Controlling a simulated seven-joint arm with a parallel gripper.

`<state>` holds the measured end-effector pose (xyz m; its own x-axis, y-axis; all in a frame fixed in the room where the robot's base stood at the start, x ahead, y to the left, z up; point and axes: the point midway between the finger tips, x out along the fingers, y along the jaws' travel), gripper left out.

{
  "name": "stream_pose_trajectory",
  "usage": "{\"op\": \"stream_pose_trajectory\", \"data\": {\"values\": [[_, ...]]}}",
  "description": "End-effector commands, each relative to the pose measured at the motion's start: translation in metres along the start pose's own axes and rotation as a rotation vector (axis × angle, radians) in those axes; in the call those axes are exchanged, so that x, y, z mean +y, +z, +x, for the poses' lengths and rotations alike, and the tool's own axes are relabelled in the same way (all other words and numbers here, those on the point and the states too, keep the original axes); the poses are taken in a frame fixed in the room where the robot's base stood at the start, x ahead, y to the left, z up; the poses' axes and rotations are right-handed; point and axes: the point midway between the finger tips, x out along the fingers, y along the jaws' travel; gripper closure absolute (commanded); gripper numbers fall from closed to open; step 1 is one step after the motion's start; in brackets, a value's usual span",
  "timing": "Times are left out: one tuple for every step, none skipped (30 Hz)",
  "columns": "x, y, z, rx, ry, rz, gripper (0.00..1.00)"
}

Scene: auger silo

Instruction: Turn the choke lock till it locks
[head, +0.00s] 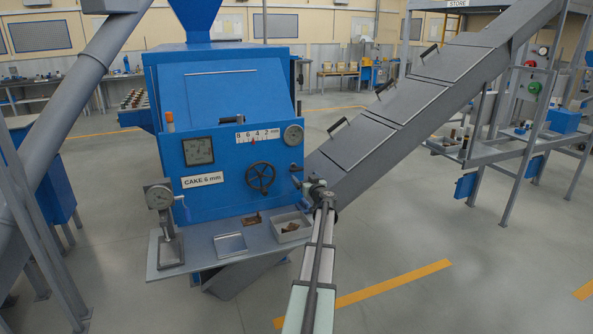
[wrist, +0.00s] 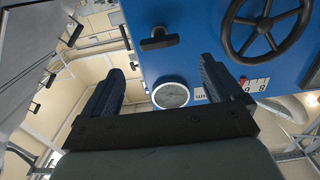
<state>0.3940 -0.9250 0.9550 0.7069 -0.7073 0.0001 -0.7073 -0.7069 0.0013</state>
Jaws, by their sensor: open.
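A dark T-shaped handle (wrist: 158,39) on the blue panel, which I take to be the choke lock, shows in the wrist view. It lies just beyond and between my fingertips, apart from them, with its bar roughly level. My gripper (wrist: 161,66) is open and empty, facing the panel. In the head view my gripper (head: 310,186) is at the panel's right edge, and the handle there is too small and covered to read. The black handwheel (head: 260,177) is left of my gripper; it also shows in the wrist view (wrist: 265,22), upper right.
A round gauge (head: 293,135) and number scale (head: 258,136) sit above the handwheel. Below is a grey shelf (head: 203,246) with a dial stand (head: 161,215) and a tray (head: 291,228). A grey inclined chute (head: 385,130) rises at right, close to my arm.

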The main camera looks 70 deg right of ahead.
Motion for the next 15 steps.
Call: {"op": "stream_pose_trajectory", "data": {"values": [[0.001, 0.000, 0.012, 0.000, -0.001, 0.000, 0.06], [0.001, 0.000, 0.018, 0.000, -0.001, 0.000, 0.06], [0.001, 0.000, 0.025, 0.000, -0.001, 0.001, 0.06], [0.001, 0.000, 0.030, 0.000, -0.001, 0.001, 0.06], [0.001, 0.000, 0.035, 0.000, -0.001, 0.001, 0.06], [0.001, 0.000, 0.042, 0.000, -0.001, 0.001, 0.06], [0.001, 0.000, 0.048, 0.000, -0.001, 0.001, 0.06], [0.001, 0.000, 0.053, 0.000, -0.001, 0.001, 0.06], [0.001, 0.000, 0.060, 0.000, -0.001, 0.001, 0.06], [0.001, 0.000, 0.066, 0.000, -0.001, 0.001, 0.06], [0.001, 0.000, 0.071, 0.000, -0.001, 0.001, 0.06], [0.001, 0.000, 0.077, 0.000, -0.001, 0.001, 0.06], [0.001, 0.000, 0.082, 0.000, -0.001, 0.001, 0.06], [0.001, 0.000, 0.086, 0.000, -0.001, 0.001, 0.06], [0.001, 0.000, 0.091, 0.000, -0.001, 0.001, 0.06]]}}
